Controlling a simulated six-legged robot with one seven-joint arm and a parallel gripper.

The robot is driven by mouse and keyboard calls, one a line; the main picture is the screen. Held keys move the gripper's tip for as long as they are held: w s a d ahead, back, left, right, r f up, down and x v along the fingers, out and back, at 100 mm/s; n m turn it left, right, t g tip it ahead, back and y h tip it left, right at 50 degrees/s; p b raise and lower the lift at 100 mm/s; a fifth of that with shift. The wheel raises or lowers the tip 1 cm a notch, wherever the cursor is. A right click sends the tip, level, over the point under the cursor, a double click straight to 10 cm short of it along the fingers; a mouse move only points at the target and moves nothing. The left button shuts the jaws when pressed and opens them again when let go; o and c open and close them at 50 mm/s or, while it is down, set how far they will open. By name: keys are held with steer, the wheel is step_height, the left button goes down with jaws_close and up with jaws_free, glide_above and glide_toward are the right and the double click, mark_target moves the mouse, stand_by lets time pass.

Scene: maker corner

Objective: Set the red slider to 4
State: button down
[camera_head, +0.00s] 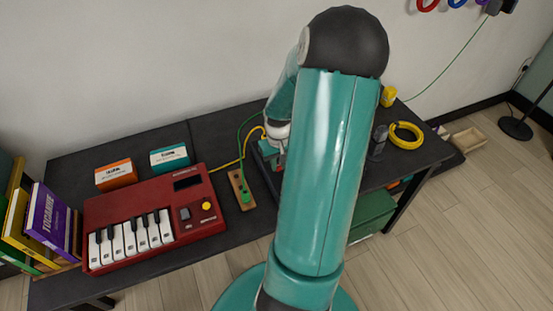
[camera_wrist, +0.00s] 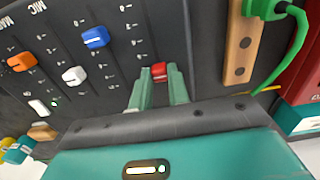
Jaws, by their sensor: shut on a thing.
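The red slider (camera_wrist: 159,72) is a small red cap on a dark mixer panel (camera_wrist: 110,68) in the wrist view. My gripper (camera_wrist: 160,82) has its two green fingers shut on the red slider, one on each side. The slider's slot and the nearest scale marks are partly hidden by the fingers, so I cannot read its number. A blue slider (camera_wrist: 95,37), a white slider (camera_wrist: 74,76) and an orange slider (camera_wrist: 21,62) sit to its left on the same panel. In the head view my arm hides most of the mixer (camera_head: 268,152).
A wooden strip (camera_wrist: 241,45) with a green plug and cable (camera_wrist: 298,30) lies right of the panel. In the head view, a red keyboard (camera_head: 150,215), two small boxes (camera_head: 115,174) and a yellow cable coil (camera_head: 405,134) rest on the dark table (camera_head: 240,118).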

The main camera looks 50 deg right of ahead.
steer(key=s+a, duration=0.2)
steer(key=s, duration=0.1)
steer(key=shift+s, duration=0.15)
steer(key=c, duration=1.3)
jaws_free()
step_height(320, 180, up, 14)
